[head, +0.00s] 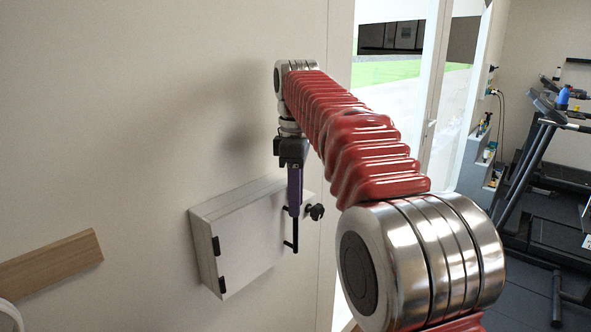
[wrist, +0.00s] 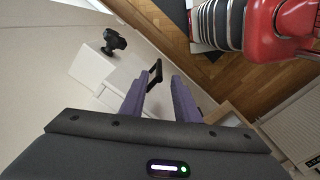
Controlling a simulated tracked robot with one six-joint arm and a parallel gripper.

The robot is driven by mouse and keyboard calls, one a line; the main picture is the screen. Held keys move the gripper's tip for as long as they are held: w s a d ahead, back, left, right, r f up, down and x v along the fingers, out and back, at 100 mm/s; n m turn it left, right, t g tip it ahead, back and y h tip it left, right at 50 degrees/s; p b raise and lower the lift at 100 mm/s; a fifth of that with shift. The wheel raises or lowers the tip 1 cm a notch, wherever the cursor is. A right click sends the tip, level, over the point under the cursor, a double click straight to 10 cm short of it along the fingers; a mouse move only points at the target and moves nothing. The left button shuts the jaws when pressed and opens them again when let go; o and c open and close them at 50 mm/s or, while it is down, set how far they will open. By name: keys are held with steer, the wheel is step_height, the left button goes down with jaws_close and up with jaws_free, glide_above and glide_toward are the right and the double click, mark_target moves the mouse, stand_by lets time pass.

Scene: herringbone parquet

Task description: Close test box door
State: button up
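The white test box (head: 206,215) is fixed to the wall in the head view, with two black hinges on the left edge of its door (head: 245,248). A black bar handle (head: 294,232) sits near the door's right edge. A black knob (head: 316,212) sticks out at the box's right. My gripper (head: 294,212) points down at the handle and partly covers it. In the wrist view my gripper (wrist: 163,76) has its purple fingers apart, with the handle (wrist: 154,76) between them, closer to the left finger. I cannot tell whether they touch or how far the door stands from its frame.
A wooden strip (head: 50,262) is on the wall left of the box. A glazed door (head: 420,80) stands to the right, with treadmills (head: 535,140) beyond. Parquet floor (wrist: 180,35) shows in the wrist view. The wall lies close behind the box.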

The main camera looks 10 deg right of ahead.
steer(key=shift+a+r, duration=0.1)
steer(key=shift+r, duration=3.45)
